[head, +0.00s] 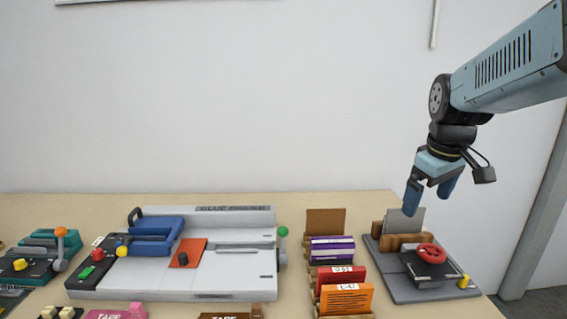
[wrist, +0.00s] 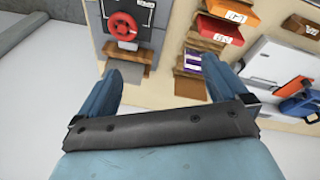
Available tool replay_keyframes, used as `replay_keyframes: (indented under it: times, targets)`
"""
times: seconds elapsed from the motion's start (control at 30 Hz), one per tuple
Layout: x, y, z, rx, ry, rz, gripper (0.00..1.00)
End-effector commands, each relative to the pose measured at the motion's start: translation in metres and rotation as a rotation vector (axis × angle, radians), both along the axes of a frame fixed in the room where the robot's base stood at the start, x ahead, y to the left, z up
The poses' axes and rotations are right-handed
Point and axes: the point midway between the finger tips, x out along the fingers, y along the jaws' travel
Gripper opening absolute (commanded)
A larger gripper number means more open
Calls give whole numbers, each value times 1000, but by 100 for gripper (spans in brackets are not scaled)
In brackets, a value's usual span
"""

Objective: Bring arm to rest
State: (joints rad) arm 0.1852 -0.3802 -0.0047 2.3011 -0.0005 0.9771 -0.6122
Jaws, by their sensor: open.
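My gripper (head: 427,196) hangs from the raised arm at the upper right in the head view, fingers pointing down. It is open, with nothing between its two blue fingers. It is in the air over the back right of the bench, near a grey device with a red handwheel (head: 431,254). In the wrist view my gripper (wrist: 166,80) shows its two fingers spread wide apart, with the bench surface visible between them. The handwheel (wrist: 122,26) shows there above the left finger.
A wooden rack (head: 343,311) of coloured packets stands left of the handwheel device. A large grey machine (head: 190,284) with a blue part (head: 152,236) fills the middle of the bench (head: 350,200). Small teal devices (head: 52,238) stand at the left. The space before the wall is clear.

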Motion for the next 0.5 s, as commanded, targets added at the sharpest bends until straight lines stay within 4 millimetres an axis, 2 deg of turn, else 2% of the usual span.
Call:
replay_keyframes:
  times: [0.2, 0.5]
  targets:
    - [-42, 32, 10, 55, -114, -154, 100]
    - [-87, 58, 10, 161, -232, -336, 100]
